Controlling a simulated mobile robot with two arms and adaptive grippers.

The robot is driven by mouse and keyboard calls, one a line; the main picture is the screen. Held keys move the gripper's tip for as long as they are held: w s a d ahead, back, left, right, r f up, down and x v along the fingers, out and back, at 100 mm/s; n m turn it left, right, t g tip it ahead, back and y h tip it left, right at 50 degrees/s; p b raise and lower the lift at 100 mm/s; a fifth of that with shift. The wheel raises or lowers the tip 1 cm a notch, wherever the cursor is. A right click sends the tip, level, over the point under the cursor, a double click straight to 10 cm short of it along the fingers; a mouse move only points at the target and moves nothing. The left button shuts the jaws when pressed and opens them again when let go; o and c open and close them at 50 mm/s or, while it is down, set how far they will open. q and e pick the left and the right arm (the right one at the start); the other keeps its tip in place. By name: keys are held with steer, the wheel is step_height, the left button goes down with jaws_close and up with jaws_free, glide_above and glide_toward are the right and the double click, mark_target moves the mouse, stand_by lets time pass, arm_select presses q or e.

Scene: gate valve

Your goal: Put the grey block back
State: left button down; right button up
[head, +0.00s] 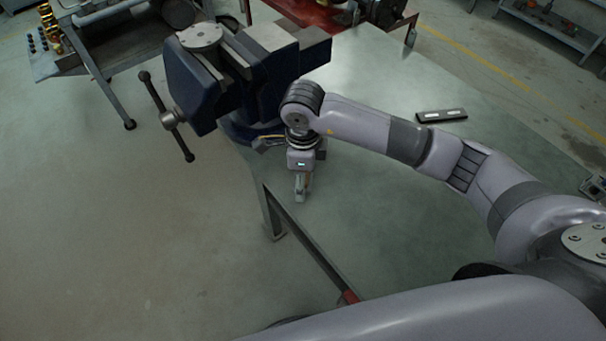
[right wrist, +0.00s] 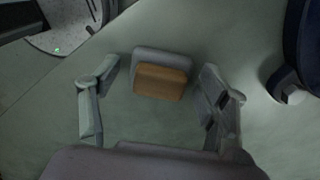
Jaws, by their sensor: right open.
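In the right wrist view a rounded grey block (right wrist: 150,56) lies on the green-grey table top, with an orange-brown blocky part (right wrist: 160,82) against its near side. I cannot tell whether the two are one piece. My right gripper (right wrist: 160,108) is open, with one finger on each side of the block's line. The block sits slightly beyond the fingertips, apart from both, and nothing is held. In the head view my right gripper (head: 301,190) points down near the table's left edge, beside the vise. The block is not discernible there. My left gripper is not in view.
A large blue vise (head: 210,85) with a handle bar stands left of my right arm; a dark blue part (right wrist: 303,50) shows at the right in the wrist view. A flat dark case (head: 441,116) lies on the table (head: 400,220). The table between is mostly clear.

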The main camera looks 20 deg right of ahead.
steer(key=shift+r+p, duration=0.25)
steer(key=shift+p, duration=0.05)
steer(key=shift+w+r, duration=0.1)
steer(key=shift+r, duration=0.25)
step_height(320, 180, up, 11)
steer(key=b, duration=0.2)
